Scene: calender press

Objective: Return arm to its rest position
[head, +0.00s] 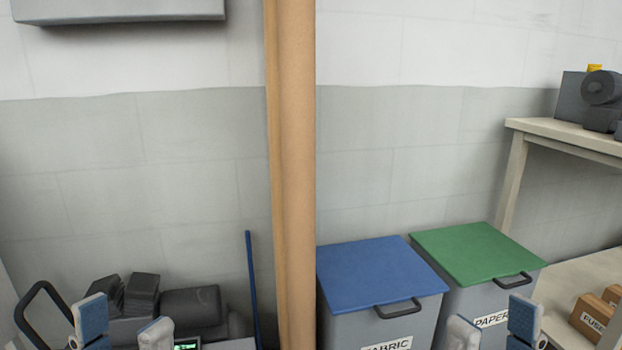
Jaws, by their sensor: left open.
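My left gripper (122,330) is at the bottom left of the head view, its two pale, blue-backed fingers apart with nothing between them. My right gripper (492,331) is at the bottom right, in front of the bins, its fingers also apart and nothing seen between them. Only the fingers show; both arms are below the picture's edge.
A tall brown post (295,180) stands mid-view. A blue-lidded FABRIC bin (375,275) and a green-lidded PAPER bin (475,252) are right of it. Dark machinery (190,308) and a blue rod (252,290) are at left. A shelf (570,137) stands at right.

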